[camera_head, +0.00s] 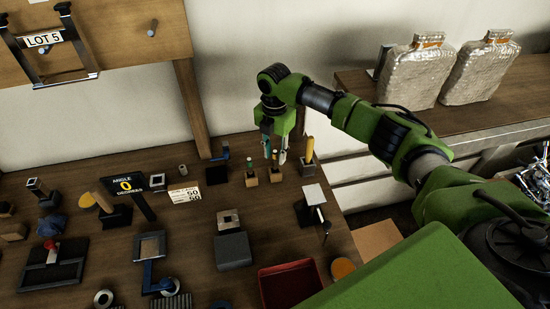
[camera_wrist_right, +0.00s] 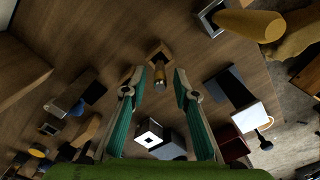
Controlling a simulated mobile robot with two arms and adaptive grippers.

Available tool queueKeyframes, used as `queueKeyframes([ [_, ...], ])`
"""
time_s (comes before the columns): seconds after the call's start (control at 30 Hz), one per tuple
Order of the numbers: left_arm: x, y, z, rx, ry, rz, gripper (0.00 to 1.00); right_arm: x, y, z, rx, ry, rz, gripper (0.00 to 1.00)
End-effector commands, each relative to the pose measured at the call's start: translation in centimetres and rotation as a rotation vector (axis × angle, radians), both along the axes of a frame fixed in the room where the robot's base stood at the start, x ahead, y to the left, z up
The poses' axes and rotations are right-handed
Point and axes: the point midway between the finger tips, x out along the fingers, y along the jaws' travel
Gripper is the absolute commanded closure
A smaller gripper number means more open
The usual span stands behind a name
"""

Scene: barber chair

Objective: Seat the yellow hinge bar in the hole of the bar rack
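My right gripper (camera_head: 274,156) points down over the back of the bench. It is open in the right wrist view (camera_wrist_right: 157,88), its teal-padded fingers apart. Between and beyond its fingertips is a small wooden block (camera_wrist_right: 158,53) with a short brassy bar (camera_wrist_right: 159,74) standing in it; I see no finger touching it. In the head view this block (camera_head: 276,175) is under the gripper. A taller yellow bar (camera_head: 309,149) stands upright to the right, also in the right wrist view (camera_wrist_right: 248,24). I cannot tell which is the hinge bar or rack hole. My left gripper is not in view.
Another small block (camera_head: 251,180) stands close left of the gripper. A black stand with a pale plate (camera_head: 314,194) is at front right. Bare wood lies ahead of the blocks.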

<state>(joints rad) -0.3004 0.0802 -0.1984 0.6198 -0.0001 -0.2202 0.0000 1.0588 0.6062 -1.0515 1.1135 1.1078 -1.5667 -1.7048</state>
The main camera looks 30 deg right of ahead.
Motion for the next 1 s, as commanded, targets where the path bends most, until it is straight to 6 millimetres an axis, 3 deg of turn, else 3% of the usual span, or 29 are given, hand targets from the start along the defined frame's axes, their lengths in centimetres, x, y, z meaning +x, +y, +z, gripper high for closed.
queueKeyframes([
  [0.2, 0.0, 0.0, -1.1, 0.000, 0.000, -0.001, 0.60, 0.2, 0.0, 4.9, 0.001, -0.006, 0.000, 0.73],
  [0.4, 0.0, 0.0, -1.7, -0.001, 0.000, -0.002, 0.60, 0.1, 0.0, 8.3, 0.001, -0.003, -0.001, 0.73],
  [0.6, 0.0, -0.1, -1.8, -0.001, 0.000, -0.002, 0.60, 0.1, 0.0, 9.7, 0.001, -0.002, -0.001, 0.73],
  [1.0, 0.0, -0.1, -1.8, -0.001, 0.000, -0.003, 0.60, 0.0, 0.0, 9.7, 0.001, -0.001, -0.001, 0.73],
])
